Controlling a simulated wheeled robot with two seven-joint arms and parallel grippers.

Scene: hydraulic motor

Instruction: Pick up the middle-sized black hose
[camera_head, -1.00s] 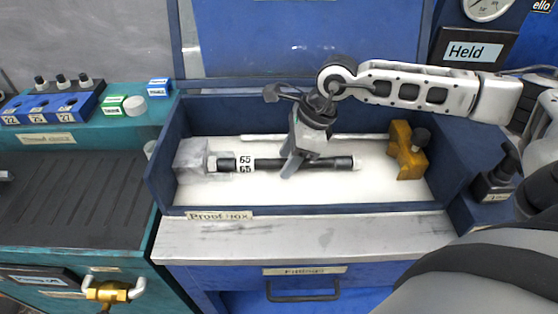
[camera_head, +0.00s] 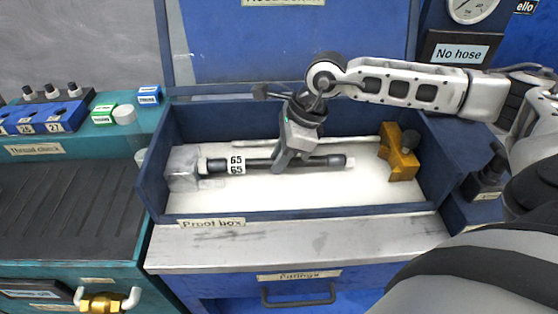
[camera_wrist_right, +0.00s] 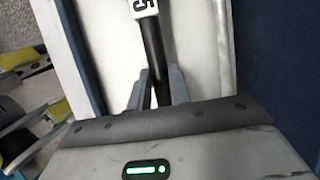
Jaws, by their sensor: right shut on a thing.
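A black hose (camera_head: 324,161) with a white "65" label lies lengthwise across the blue proof box (camera_head: 330,211). Its left end is close to a clear block (camera_head: 183,167); whether they touch is unclear. Its right end has a pale tip and stands apart from the yellow clamp (camera_head: 400,156). My right gripper (camera_head: 287,166) points down and is shut on the hose near its middle. The right wrist view shows the hose (camera_wrist_right: 154,50) between the two fingers (camera_wrist_right: 160,88). Any gap under the hose is hard to judge. My left gripper is not in view.
A sign reading "No hose" (camera_head: 458,52) stands at the back right below a gauge (camera_head: 472,8). A pale rod lies along the back of the box. The box walls surround the hose. A teal bench with a dark ribbed mat (camera_head: 70,205) is at the left.

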